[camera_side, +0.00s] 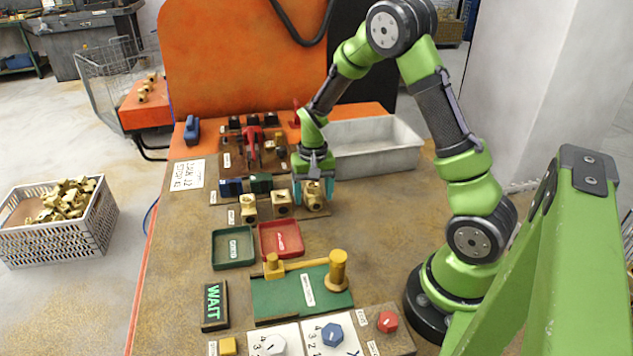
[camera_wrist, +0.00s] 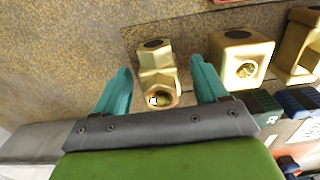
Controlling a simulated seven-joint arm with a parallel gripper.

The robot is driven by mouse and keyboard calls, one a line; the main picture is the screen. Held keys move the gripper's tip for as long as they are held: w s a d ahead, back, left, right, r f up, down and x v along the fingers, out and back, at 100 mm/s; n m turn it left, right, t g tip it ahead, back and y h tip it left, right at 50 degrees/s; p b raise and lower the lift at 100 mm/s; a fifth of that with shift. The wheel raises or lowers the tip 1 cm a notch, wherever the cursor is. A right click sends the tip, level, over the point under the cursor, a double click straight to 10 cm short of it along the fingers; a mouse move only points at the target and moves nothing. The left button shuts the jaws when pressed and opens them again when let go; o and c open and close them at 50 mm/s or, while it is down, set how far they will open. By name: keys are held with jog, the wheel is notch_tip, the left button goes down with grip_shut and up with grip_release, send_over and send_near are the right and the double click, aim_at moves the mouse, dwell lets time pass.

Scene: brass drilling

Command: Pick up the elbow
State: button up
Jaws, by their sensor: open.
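A row of brass fittings stands on a board on the table. The brass piece at the right end (camera_side: 314,200), which looks like the elbow, is partly hidden by my gripper (camera_side: 314,186). In the wrist view this elbow (camera_wrist: 158,82) stands between the two teal fingers of my gripper (camera_wrist: 160,70). The fingers are open, one on each side, with a visible gap to the brass. A blocky brass fitting (camera_wrist: 241,56) stands beside it, and another brass fitting (camera_wrist: 299,45) is farther right, cut by the frame edge.
The middle brass fitting (camera_side: 282,203) is close to my gripper. A grey tray (camera_side: 375,150) lies behind on the right. Red (camera_side: 282,240) and green (camera_side: 233,248) trays lie in front. Dark blue and green blocks (camera_side: 245,185) sit behind the row.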

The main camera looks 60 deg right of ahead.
jog(key=shift+f, duration=0.45)
jog(key=shift+c, duration=0.3)
grip_shut()
jog(key=shift+r, duration=0.1)
jog(key=shift+r, duration=0.15)
